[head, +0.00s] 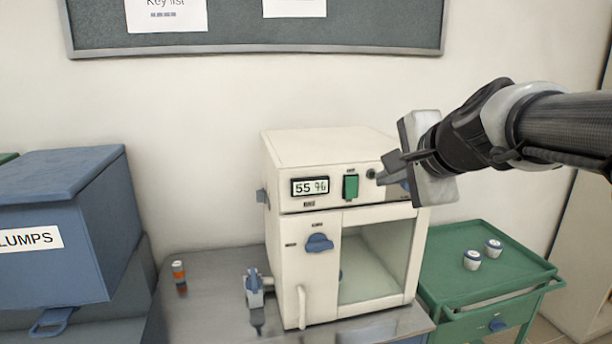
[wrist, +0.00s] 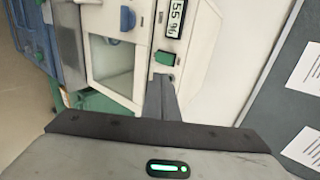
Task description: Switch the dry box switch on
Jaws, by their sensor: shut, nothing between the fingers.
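The dry box (head: 318,154) is a cream cabinet on a grey bench, with a display (head: 310,187) reading 55 %. Its green rocker switch (head: 350,187) sits right of the display on the upper panel. In the wrist view the dry box (wrist: 201,45) appears turned sideways, with the green switch (wrist: 164,58) just beyond my fingertips. My gripper (head: 382,174) is shut and empty at the right of the panel, to the right of the switch and apart from it. The fingers (wrist: 160,82) also show in the wrist view. I cannot tell the switch's tilt.
A blue knob (head: 319,243) and a white door handle (head: 301,306) are on the dry box front. A blue bin (head: 60,230) stands at the left. A green trolley (head: 520,258) with two small jars is at the right.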

